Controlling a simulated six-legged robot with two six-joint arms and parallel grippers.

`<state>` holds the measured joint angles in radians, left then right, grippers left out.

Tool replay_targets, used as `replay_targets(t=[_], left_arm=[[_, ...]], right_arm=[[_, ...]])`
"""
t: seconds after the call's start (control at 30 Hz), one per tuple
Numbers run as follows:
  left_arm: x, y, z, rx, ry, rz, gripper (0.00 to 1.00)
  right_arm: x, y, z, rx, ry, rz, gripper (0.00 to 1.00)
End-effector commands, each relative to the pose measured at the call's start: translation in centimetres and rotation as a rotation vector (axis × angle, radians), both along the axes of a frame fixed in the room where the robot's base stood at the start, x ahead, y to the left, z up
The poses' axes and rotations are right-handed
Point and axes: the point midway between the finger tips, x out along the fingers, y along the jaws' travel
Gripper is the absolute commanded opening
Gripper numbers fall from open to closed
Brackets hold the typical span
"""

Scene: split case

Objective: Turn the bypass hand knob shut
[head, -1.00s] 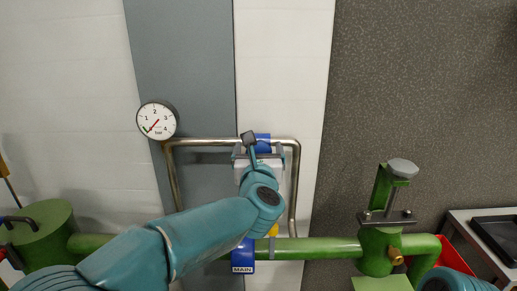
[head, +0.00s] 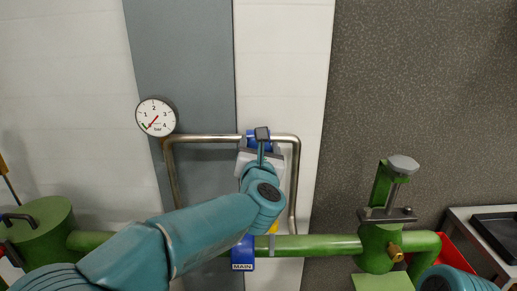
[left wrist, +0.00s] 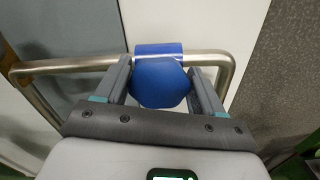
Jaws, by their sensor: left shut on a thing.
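The bypass hand knob (left wrist: 160,84) is a rounded blue knob in the left wrist view, in front of a blue collar (left wrist: 160,49) on the bent steel bypass pipe. My left gripper (left wrist: 162,86) is shut on the knob, with one dark finger on each side. In the head view my left gripper (head: 262,158) is at the top run of the steel pipe (head: 208,138) and hides most of the knob; some blue shows behind it. My right gripper is out of the head view; only part of my right arm shows at the lower right.
A thick green pipe (head: 318,246) runs below, with a blue part labelled MAIN (head: 242,254). A pressure gauge (head: 155,118) is at the upper left. A green valve (head: 379,242) with a grey-topped stem stands right, near a red bin (head: 457,257) and a black tray (head: 497,233).

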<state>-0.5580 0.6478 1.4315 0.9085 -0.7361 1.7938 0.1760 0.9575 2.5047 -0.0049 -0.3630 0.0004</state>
Motion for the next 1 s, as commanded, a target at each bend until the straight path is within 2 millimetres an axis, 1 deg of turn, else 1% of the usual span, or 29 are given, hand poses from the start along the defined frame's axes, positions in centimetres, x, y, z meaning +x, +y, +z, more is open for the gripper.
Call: replay_targets(t=[0.47,1.0], left_arm=[[0.0,-0.3,0.0,0.451,0.000,0.000,0.38],[0.0,-0.5,-0.2,0.965,0.000,-0.001,0.38]], right_arm=[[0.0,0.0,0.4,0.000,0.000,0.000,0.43],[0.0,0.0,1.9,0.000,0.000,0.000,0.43]])
